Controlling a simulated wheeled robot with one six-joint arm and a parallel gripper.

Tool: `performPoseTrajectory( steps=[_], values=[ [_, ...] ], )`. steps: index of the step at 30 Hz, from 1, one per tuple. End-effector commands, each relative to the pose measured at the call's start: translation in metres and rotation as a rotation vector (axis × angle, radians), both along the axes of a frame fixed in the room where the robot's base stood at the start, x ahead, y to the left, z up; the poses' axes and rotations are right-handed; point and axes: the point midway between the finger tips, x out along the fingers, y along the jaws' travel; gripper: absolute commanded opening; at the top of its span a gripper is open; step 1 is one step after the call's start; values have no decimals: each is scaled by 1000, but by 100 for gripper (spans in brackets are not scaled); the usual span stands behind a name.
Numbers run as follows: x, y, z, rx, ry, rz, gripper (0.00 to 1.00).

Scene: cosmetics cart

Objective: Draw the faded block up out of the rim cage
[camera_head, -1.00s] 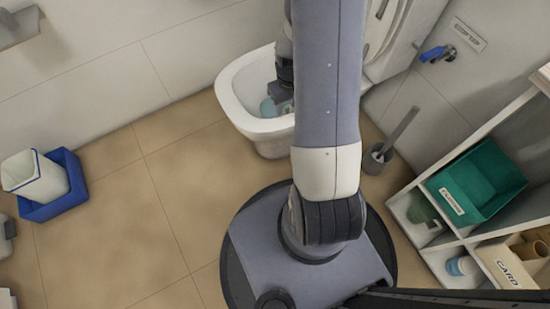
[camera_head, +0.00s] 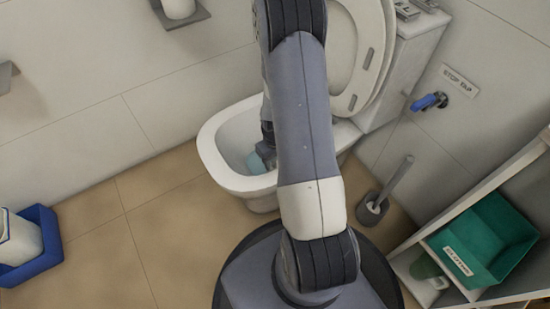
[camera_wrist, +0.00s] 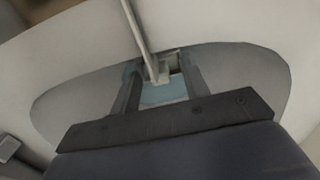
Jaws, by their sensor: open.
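The toilet bowl (camera_head: 216,169) stands against the back wall with its lid raised, and my arm crosses in front of it. In the wrist view, the pale rim cage (camera_wrist: 143,38) hangs by a thin strap from the rim into the bowl. A small pale piece, apparently the faded block (camera_wrist: 163,73), shows at its lower end; where block and cage part is unclear. My gripper (camera_wrist: 161,72) is open, with one finger on each side of that piece; contact cannot be told. Pale blue water (camera_wrist: 165,92) lies below. In the head view, my arm mostly hides the cage.
A toilet brush in its holder (camera_head: 372,209) stands right of the bowl. A shelf unit with a green bin (camera_head: 484,238) is at the right. A blue tray (camera_head: 40,268) with a white bin stands at the left. The floor between is clear.

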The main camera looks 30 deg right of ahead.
Motion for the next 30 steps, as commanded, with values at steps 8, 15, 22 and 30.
performPoseTrajectory(
  steps=[8, 15, 22, 30],
  values=[
    [0, 0, 0, 0, 0, 0, 26],
    [0, 0, 0, 0, 0, 0, 7],
    [0, 0, 1, 0, 0, 0, 0],
    [0, 0, 9, 0, 0, 0, 0]
  ],
)
